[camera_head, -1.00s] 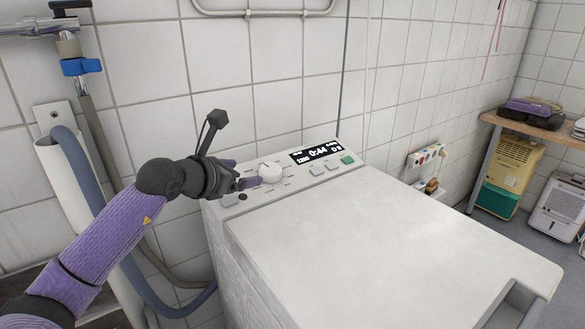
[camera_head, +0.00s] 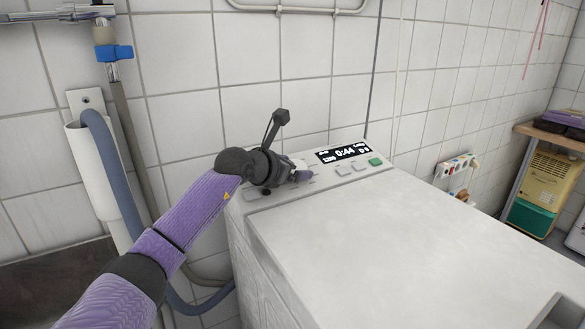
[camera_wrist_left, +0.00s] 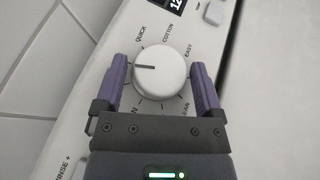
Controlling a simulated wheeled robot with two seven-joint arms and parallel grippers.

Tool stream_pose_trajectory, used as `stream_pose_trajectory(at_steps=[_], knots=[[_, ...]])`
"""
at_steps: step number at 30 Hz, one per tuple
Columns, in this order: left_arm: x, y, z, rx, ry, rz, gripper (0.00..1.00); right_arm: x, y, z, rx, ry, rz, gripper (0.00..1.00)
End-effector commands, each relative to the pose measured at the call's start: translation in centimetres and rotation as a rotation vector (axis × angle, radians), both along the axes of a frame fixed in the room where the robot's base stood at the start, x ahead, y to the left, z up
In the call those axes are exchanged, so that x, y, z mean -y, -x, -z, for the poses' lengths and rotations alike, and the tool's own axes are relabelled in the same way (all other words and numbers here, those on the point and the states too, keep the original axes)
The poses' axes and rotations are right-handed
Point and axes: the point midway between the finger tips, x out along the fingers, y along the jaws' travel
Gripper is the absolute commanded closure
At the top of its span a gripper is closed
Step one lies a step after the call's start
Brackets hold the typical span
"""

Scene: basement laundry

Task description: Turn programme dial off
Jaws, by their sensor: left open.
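The programme dial (camera_wrist_left: 160,72) is a round white knob with a dark pointer line. In the head view the left gripper (camera_head: 300,170) is over the control panel (camera_head: 330,182) and hides most of the dial. My right gripper is not in view.
The lit display (camera_head: 343,153) reads 0:44. Grey buttons (camera_head: 344,170) and a green button (camera_head: 375,161) lie right of the dial. The white machine top (camera_head: 390,235) is clear. A tiled wall stands behind, with a hose (camera_head: 115,175) at left.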

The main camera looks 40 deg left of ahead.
Motion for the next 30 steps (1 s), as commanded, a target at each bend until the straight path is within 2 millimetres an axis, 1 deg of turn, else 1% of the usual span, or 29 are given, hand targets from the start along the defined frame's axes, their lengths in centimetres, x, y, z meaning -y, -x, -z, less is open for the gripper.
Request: stream_pose_trajectory(at_steps=[1, 2, 3, 8, 9, 12, 17, 24, 30], knots=[[0.0, 0.01, 0.0, 0.0, 0.0, 0.0, 0.12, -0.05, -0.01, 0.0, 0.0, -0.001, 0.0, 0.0], [0.0, 0.01, 0.0, 0.0, 0.0, 0.0, 0.16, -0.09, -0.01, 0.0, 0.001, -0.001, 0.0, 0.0], [-0.01, 0.02, -0.01, 0.0, 0.0, 0.0, 0.25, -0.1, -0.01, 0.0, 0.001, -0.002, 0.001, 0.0], [0.0, 0.02, 0.0, 0.0, 0.001, 0.0, 0.59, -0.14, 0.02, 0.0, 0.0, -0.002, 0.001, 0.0], [0.0, 0.02, 0.0, 0.0, 0.001, 0.0, 0.67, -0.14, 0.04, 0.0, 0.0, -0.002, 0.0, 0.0], [0.0, 0.03, 0.01, 0.0, 0.001, 0.0, 0.85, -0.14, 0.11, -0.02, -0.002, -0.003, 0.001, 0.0], [-0.13, 0.01, -0.03, -0.02, -0.003, 0.052, 0.86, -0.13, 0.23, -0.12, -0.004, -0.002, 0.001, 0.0], [-0.44, -0.07, -0.02, -0.075, -0.016, 0.248, 0.85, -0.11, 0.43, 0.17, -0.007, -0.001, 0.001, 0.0], [-0.34, -0.03, -0.01, -0.088, -0.023, 0.305, 0.85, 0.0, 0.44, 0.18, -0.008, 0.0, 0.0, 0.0]])
